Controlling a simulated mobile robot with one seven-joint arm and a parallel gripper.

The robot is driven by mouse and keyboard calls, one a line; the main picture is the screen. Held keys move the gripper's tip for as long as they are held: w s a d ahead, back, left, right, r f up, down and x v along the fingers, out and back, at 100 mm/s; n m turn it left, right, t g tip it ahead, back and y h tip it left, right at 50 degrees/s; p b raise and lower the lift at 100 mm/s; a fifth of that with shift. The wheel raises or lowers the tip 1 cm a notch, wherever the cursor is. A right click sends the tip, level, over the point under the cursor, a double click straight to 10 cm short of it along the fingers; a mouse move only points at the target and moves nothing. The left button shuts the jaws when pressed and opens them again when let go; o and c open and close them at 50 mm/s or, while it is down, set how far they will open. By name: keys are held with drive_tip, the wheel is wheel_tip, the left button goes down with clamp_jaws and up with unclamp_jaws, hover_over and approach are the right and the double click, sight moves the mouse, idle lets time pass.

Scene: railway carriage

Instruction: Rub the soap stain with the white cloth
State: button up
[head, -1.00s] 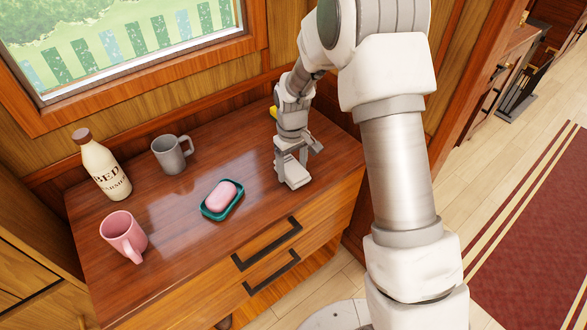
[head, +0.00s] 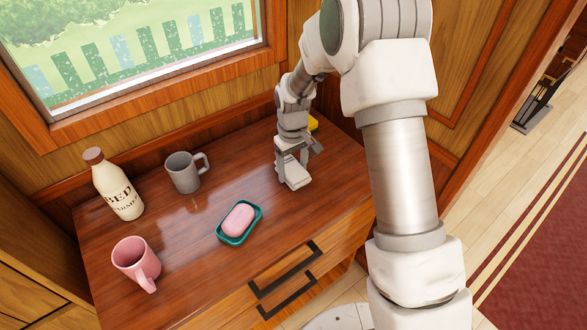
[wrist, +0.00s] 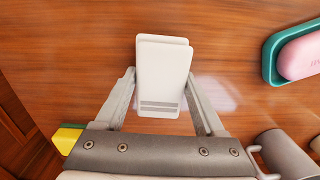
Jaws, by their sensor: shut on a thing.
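My gripper (head: 293,160) is over the right part of the wooden top. It is shut on the white cloth (head: 294,176), a folded flat pad with grey stripes at one end. In the wrist view the cloth (wrist: 163,70) sits between the two fingers, low over the wood or on it; I cannot tell if it touches. A faint whitish patch (wrist: 218,94), perhaps the soap stain, shows just right of the cloth and partly behind the right finger. In the head view I cannot make out the stain.
A pink soap bar (head: 238,219) lies in a teal dish (head: 223,240) left of my gripper. A grey mug (head: 183,172), a cream bottle (head: 118,190) and a pink mug (head: 133,260) stand farther left. A yellow sponge-like block (head: 313,123) is behind my gripper.

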wheel_tip(320, 180, up, 3)
drive_tip(key=shift+s+d+r+p, duration=0.1)
drive_tip(key=shift+s+p, duration=0.05)
drive_tip(key=shift+p, duration=0.35)
drive_tip(key=shift+r+p, duration=1.4)
drive_tip(key=shift+r, duration=0.8)
